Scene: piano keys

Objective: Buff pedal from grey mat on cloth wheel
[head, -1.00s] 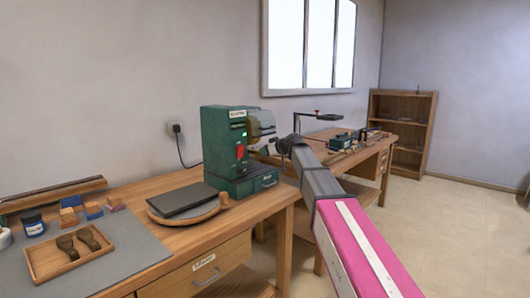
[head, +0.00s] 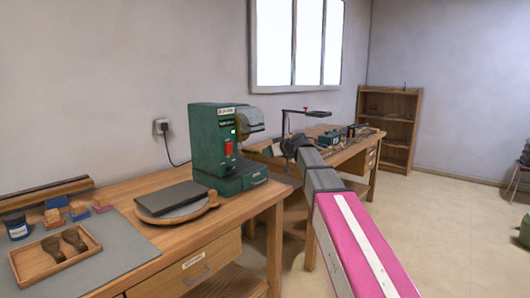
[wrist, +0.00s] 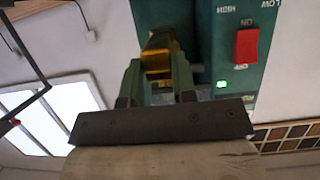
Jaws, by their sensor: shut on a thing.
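The green buffing machine (head: 216,150) stands on the workbench, with its round cloth wheel (head: 250,116) on its right side under a grey guard. A green light shows beside its red switch, which also shows in the wrist view (wrist: 246,46). My gripper (wrist: 160,68) is shut on a yellow brassy piece, the pedal (wrist: 159,52); its far part is hard to make out. In the head view my gripper (head: 272,150) is small and dark, right of the machine and below the wheel; the pedal cannot be made out there. The grey mat (head: 130,240) lies at front left.
A wooden tray (head: 20,268) with two dark brown pieces sits on the mat. A second bench (head: 352,151) stands behind my arm.

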